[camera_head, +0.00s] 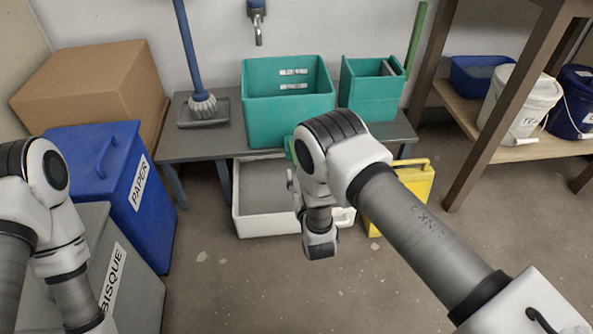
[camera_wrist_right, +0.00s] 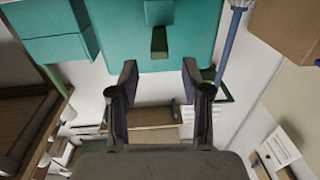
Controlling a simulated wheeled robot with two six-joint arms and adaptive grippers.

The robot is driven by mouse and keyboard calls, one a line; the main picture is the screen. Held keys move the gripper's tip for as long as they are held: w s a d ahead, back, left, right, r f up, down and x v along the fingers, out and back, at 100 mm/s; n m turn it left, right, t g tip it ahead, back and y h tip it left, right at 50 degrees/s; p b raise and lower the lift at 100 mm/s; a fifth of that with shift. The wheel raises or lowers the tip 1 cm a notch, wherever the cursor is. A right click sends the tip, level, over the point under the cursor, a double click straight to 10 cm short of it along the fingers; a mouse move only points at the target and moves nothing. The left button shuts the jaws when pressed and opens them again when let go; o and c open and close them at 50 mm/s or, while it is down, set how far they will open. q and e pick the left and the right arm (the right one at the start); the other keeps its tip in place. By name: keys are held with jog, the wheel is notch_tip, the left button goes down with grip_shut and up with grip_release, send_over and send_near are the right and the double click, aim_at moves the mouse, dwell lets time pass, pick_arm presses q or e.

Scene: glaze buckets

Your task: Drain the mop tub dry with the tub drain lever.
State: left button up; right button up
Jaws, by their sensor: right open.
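The teal mop tub (camera_head: 290,122) stands on the grey bench, with white marks on its inner far wall. I cannot tell how much water is in it. In the right wrist view, which is upside down, the tub's front (camera_wrist_right: 110,30) carries a teal outlet block (camera_wrist_right: 158,12) with a dark green drain lever (camera_wrist_right: 159,42). My right gripper (camera_wrist_right: 159,68) is open and empty; the lever appears just ahead, between the fingertips' lines, with no contact visible. In the head view my right arm hides most of the outlet. My left gripper is out of view.
A white basin (camera_head: 250,222) sits on the floor below the tub. A smaller teal box (camera_head: 368,95) is to the right, a mop (camera_head: 200,100) to the left. A yellow bucket (camera_head: 415,190) and blue bin (camera_head: 150,215) stand beside the bench. The front floor is clear.

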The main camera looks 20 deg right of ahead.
jog(key=w+b, duration=0.1)
jog(key=w, duration=0.1)
jog(key=w+b, duration=0.1)
jog(key=w, duration=0.3)
jog(key=shift+w+d+b, duration=0.1)
jog(key=shift+d+b, duration=0.15)
jog(key=shift+b, duration=0.15)
jog(key=shift+w, duration=0.35)
jog(key=shift+r, duration=0.1)
grip_shut()
